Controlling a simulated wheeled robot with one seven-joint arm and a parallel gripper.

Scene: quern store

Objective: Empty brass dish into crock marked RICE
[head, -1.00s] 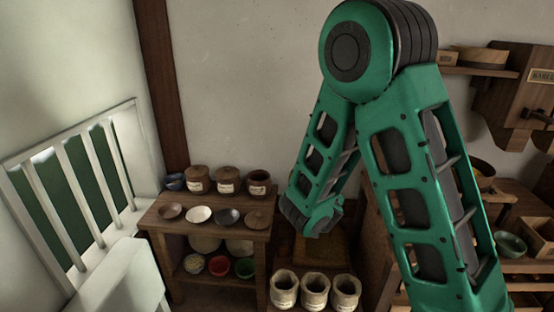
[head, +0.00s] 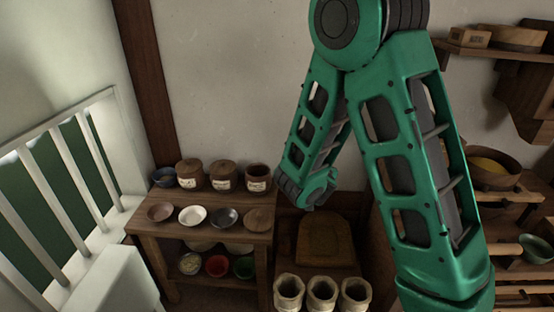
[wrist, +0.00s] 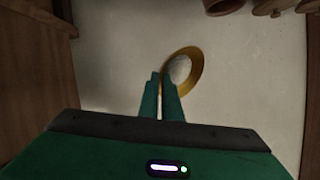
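In the wrist view my gripper (wrist: 165,82) has its two teal fingers closed on the rim of the brass dish (wrist: 198,63). The dish shows as a gold ring around a pale middle. I cannot tell whether the pale part is its contents. My gripper and the dish do not show in the head view, only my green arm. In the head view two lidded brown crocks (head: 190,174) (head: 223,176) and an open one (head: 258,178) stand at the back of a wooden stand. They carry pale labels, too small to read, so I cannot tell which says RICE.
Several small dishes line the stand (head: 147,228), with bowls on its lower shelf. Three pale open pots (head: 321,293) stand in front, right of it. A white railing (head: 62,232) is at the left. Wooden shelves with bowls (head: 536,248) are at the right.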

